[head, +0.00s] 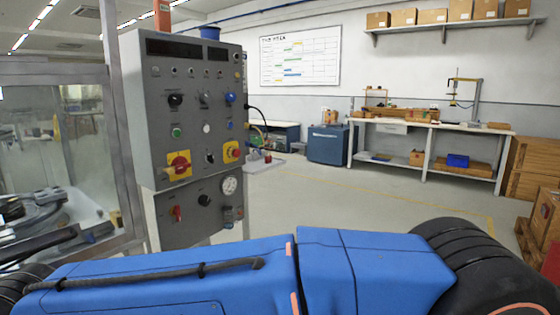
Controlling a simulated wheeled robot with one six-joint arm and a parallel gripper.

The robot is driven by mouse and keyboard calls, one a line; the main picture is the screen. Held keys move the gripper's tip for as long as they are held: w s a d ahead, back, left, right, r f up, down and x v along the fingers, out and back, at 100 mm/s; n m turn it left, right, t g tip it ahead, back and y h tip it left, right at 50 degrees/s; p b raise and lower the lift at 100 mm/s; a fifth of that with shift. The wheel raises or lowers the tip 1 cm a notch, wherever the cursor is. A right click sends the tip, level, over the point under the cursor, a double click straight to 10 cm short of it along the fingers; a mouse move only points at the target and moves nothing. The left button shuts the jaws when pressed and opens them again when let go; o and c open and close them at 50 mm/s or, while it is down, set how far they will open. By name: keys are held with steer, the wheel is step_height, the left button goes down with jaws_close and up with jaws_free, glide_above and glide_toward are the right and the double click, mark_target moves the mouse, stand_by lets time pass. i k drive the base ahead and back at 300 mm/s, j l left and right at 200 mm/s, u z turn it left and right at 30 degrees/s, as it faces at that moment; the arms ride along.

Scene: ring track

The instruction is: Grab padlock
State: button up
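My gripper is not in view. I cannot pick out a padlock for certain. A small red item (267,158) sits on a narrow ledge (264,166) at the right side of the grey control panel (198,115); it is too small to tell what it is. The panel has a red rotary switch on a yellow plate (178,164) at its lower left and a second red and yellow control (232,151) at its right. A small red handle (177,213) is on the lower box. No padlock is clearly visible on any of them.
A glazed enclosure (65,150) stands left of the panel. A workbench (430,128) and a blue cabinet (328,144) stand at the back wall. Wooden crates (535,168) are at the right. The floor (370,200) between is clear. My blue body fills the bottom.

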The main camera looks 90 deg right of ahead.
mark_target(268, 159)
steer(key=z, duration=2.75)
